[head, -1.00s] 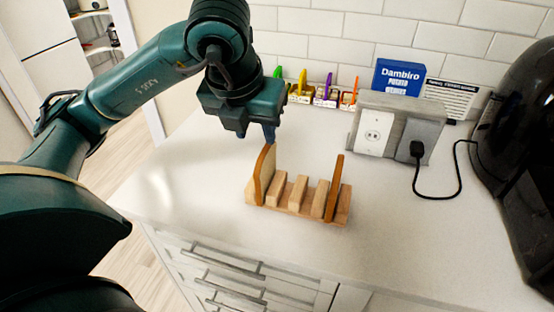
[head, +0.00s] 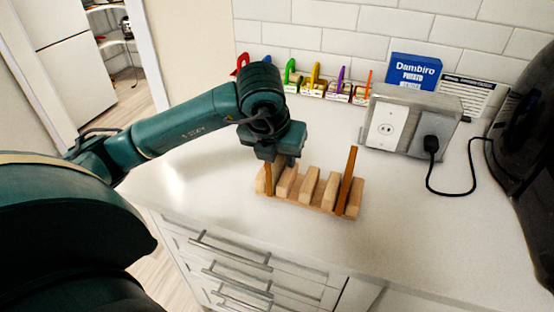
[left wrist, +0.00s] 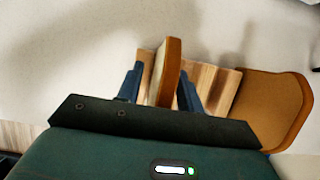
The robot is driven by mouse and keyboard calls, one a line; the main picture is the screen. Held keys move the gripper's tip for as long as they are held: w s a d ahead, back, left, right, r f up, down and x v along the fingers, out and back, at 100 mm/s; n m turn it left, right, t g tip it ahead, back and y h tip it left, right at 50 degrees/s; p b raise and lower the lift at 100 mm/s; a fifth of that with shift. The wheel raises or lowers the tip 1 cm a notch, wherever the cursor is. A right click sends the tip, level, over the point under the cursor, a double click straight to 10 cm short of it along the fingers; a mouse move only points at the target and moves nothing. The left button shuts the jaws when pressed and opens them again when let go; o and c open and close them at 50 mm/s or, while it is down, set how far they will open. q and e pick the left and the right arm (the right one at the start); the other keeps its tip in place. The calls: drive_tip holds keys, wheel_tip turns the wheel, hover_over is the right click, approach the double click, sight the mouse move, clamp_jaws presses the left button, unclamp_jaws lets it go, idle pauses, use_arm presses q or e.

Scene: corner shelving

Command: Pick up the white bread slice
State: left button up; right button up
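The white bread slice (head: 261,181) stands upright at the left end of a wooden rack (head: 312,206) on the counter; in the head view my left gripper (head: 279,168) hides much of it. In the left wrist view, the slice (left wrist: 168,75) shows its brown crust edge between the two blue fingers of my left gripper (left wrist: 160,70). The fingers are apart, one on each side of the slice, with a visible gap on the left side. A browner slice (head: 348,182) stands at the rack's right end; its brown face (left wrist: 272,100) fills the right of the wrist view. My right gripper is out of view.
Behind the rack are a wall outlet box (head: 390,123) with a black plugged cord (head: 432,180), a blue Dambiro box (head: 414,70) and several coloured clips (head: 315,78). A dark appliance (head: 525,160) stands at the right. The counter in front of the rack is clear.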

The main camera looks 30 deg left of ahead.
use_arm(q)
drive_tip(key=shift+c, duration=0.5)
clamp_jaws()
